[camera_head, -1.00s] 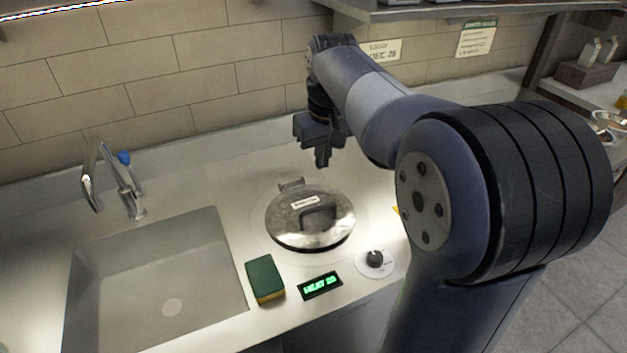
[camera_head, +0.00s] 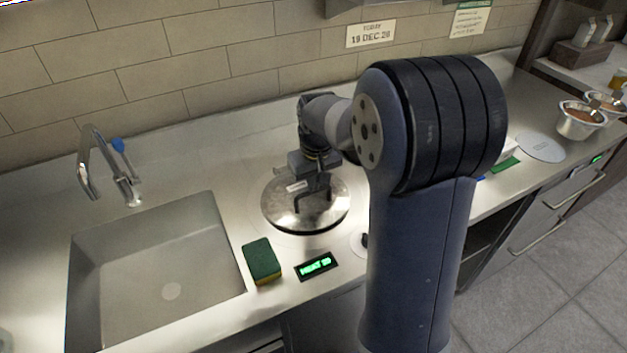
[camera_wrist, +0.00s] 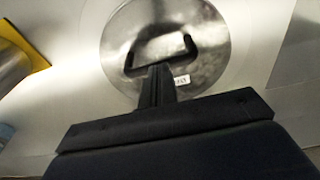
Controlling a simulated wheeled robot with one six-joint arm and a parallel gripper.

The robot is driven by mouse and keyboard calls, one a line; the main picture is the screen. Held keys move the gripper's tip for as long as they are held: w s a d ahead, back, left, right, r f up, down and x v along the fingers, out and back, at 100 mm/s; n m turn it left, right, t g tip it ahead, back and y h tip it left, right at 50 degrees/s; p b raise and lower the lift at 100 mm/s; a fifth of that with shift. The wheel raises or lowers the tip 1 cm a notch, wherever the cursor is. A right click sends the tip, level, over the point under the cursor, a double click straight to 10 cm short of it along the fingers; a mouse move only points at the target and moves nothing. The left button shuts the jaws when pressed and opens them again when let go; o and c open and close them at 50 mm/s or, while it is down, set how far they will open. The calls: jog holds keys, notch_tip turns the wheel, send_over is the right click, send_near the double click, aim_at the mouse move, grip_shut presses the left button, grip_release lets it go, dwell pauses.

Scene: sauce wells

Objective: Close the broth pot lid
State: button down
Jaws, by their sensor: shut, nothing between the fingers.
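The broth pot lid (camera_head: 281,215) is a round shiny metal lid with a dark handle and a small white label. It lies flat over the pot's place in the counter, and the pot under it is hidden. It also shows in the wrist view (camera_wrist: 212,50), with its dark handle (camera_wrist: 190,46) near the middle. My gripper (camera_head: 318,192) is shut and empty, pointing down just above the lid beside the handle. In the wrist view the closed fingers (camera_wrist: 158,75) overlap the lid and the near side of the handle. I cannot tell whether they touch it.
A sink (camera_head: 150,250) with a tap (camera_head: 110,170) is at the left. A green and yellow sponge (camera_head: 262,260) and a green-lit display (camera_head: 316,266) lie in front of the lid. Sauce bowls (camera_head: 580,120) stand at the far right. The counter behind the lid is clear.

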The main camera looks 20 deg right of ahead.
jog(key=shift+f, duration=0.2)
jog(key=shift+s+f+b, duration=0.15)
jog(key=shift+f+b, duration=0.5)
jog(key=shift+f, duration=0.1)
jog(key=shift+s+f, duration=0.45)
jog(key=shift+f, duration=0.1)
jog(key=shift+r, duration=0.1)
notch_tip(320, 180, up, 4)
jog(key=r+p, duration=0.1)
jog(key=p, duration=0.2)
notch_tip(320, 180, up, 10)
jog(key=b, duration=0.1)
send_over(315, 211)
jog(key=s, duration=0.2)
jog(key=shift+d, duration=0.2)
